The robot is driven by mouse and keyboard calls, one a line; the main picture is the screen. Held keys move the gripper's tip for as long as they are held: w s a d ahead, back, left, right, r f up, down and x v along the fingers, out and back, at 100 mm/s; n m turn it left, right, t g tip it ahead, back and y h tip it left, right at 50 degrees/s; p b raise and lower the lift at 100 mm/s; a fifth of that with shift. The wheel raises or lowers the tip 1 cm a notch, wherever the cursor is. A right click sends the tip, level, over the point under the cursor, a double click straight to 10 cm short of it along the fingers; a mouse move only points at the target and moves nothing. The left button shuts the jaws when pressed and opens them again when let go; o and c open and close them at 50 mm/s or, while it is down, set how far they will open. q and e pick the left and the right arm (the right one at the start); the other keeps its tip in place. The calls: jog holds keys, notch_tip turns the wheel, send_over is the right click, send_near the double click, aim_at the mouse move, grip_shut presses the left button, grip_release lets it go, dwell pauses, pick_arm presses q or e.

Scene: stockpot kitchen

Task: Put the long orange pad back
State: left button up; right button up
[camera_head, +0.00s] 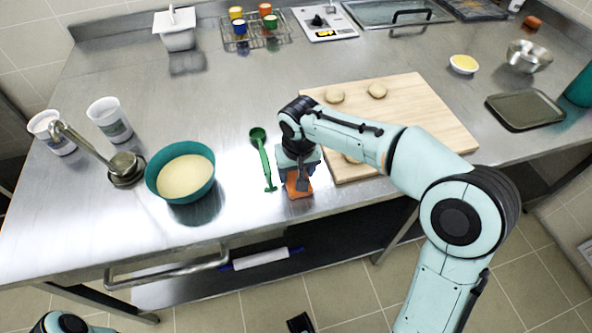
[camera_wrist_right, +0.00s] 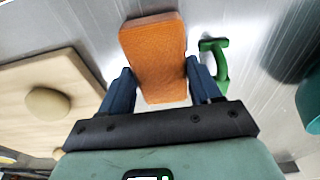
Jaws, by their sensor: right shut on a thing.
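The long orange pad (camera_head: 296,190) is at the front edge of the steel table, just left of the wooden board. My right gripper (camera_head: 299,176) reaches down over it from above and hides part of it. In the right wrist view the pad (camera_wrist_right: 155,45) lies between the two blue fingers of the right gripper (camera_wrist_right: 157,80), which is shut on it. Whether the pad touches the table is hard to tell. My left gripper is not in view.
A green spoon (camera_head: 264,160) lies close left of the pad. The wooden board (camera_head: 430,120) with dough pieces is at the right. A teal bowl (camera_head: 160,182) and a ladle (camera_head: 95,152) stand left. A wire rack (camera_head: 256,35) with coloured jars is at the back.

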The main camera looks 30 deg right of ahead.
jog(key=shift+f, duration=0.15)
jog(key=o, duration=1)
jog(key=shift+r, duration=0.35)
jog(key=r, duration=0.4)
jog(key=s+r+p, duration=0.1)
jog(key=r, duration=0.2)
jog(key=r+p, duration=0.1)
jog(key=r, duration=0.3)
jog(key=shift+s+a+r, duration=0.25)
jog(key=shift+s+r, duration=0.05)
jog(key=shift+s, duration=0.05)
